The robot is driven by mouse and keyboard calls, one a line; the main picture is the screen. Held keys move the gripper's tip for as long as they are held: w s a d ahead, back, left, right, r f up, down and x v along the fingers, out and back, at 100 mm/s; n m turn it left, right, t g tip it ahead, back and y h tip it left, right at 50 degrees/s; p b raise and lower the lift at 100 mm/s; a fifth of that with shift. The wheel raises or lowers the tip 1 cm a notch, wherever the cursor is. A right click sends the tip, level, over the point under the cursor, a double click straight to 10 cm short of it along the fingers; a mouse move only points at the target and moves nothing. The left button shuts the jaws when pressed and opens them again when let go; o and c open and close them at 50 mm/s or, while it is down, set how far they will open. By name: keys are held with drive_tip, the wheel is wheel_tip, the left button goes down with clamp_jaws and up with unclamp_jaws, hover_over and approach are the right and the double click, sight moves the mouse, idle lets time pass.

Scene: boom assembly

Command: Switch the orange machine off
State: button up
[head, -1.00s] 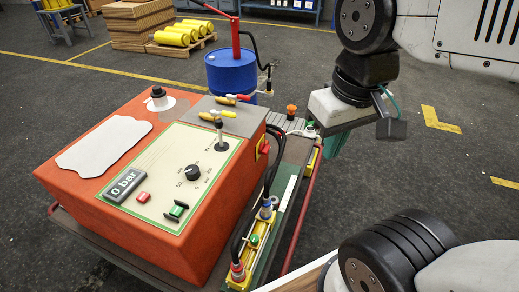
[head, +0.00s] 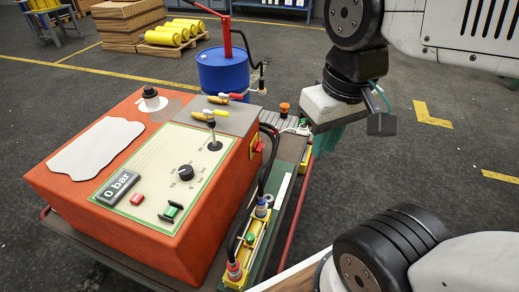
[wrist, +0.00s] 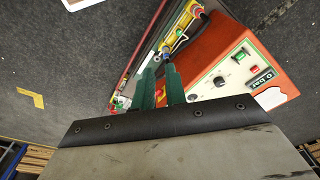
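The orange machine (head: 165,240) stands on a cart at the left in the head view, and it shows at the right in the wrist view (wrist: 222,50). Its display (head: 117,187) reads 0 bar. Its panel has a red button (head: 137,199), a green switch (head: 170,212) and a black dial (head: 185,172). A red switch on a yellow plate (head: 257,146) sits on its right side. My gripper (wrist: 160,76) points at the cart beside the machine, with its green fingers apart and nothing seen held between them. In the head view the fingers are partly hidden behind my wrist.
A blue drum (head: 227,73) with a red pump stands behind the machine. Black hoses (head: 262,185) and a yellow cylinder unit (head: 245,243) lie along the cart's right side. An orange knob (head: 284,108) stands near my gripper. The floor at right is clear.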

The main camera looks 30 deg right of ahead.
drive_tip(key=o, duration=0.5)
drive_tip(key=shift+d+f, duration=0.15)
drive_tip(key=shift+d, duration=0.05)
drive_tip(key=o, duration=0.7)
drive_tip(key=w+f+g, duration=0.1)
drive_tip(key=d+f+m+g, duration=0.1)
drive_tip(key=w+f, duration=0.1)
drive_tip(key=shift+w+d+f+g, duration=0.2)
drive_tip(key=shift+w+d+g, duration=0.05)
drive_tip(key=shift+w+g, duration=0.15)
drive_tip(key=m+t+y, duration=1.3)
drive_tip(key=m+t, duration=0.1)
drive_tip(key=m, duration=1.2)
approach(262, 148)
drive_tip(key=x, duration=0.9)
drive_tip(key=shift+w+f, duration=0.2)
drive_tip(key=shift+w, duration=0.15)
